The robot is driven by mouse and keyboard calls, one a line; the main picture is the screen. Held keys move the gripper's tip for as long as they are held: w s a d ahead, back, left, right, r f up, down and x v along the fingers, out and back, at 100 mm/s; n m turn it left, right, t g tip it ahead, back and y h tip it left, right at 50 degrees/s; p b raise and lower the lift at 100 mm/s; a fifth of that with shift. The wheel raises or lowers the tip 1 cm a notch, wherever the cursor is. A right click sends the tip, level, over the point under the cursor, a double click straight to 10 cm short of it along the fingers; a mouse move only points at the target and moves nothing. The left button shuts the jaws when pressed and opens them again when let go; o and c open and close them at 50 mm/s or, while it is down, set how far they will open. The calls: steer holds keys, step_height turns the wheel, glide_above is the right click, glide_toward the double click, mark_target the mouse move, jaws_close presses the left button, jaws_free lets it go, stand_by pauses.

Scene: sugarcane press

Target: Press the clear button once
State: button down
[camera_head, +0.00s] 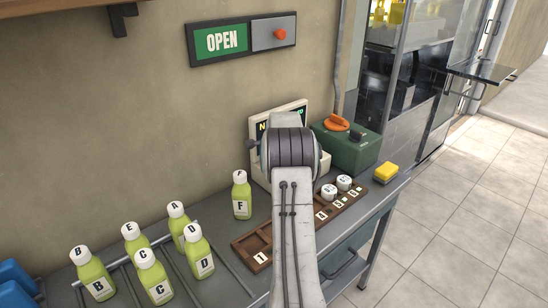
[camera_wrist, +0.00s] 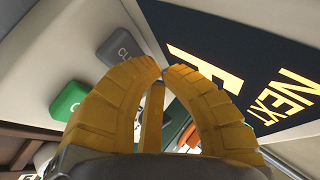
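In the wrist view a grey button (camera_wrist: 118,42) with partly readable lettering starting with "C" sits on a pale panel (camera_wrist: 75,25); I take it for the clear button. A green button (camera_wrist: 68,101) lies below and left of it. My gripper's (camera_wrist: 164,70) yellow fingers curve together with their tips meeting, nothing visible between them. The tips are right of and below the grey button in the picture; I cannot tell their distance from the panel. In the head view my arm hides the gripper and most of the pale terminal (camera_head: 256,124), including its buttons.
A dark screen reading "NEXT" and a partly hidden letter (camera_wrist: 240,55) is beside the buttons. Bottle F (camera_head: 241,195) and several lettered green bottles (camera_head: 152,277) stand left on the counter. A wooden tray (camera_head: 247,244), green box (camera_head: 345,150) and yellow sponge (camera_head: 386,172) are near my arm.

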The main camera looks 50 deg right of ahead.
steer(key=shift+r, duration=0.1)
steer(key=shift+r+p, duration=1.7)
steer(key=shift+r, duration=0.7)
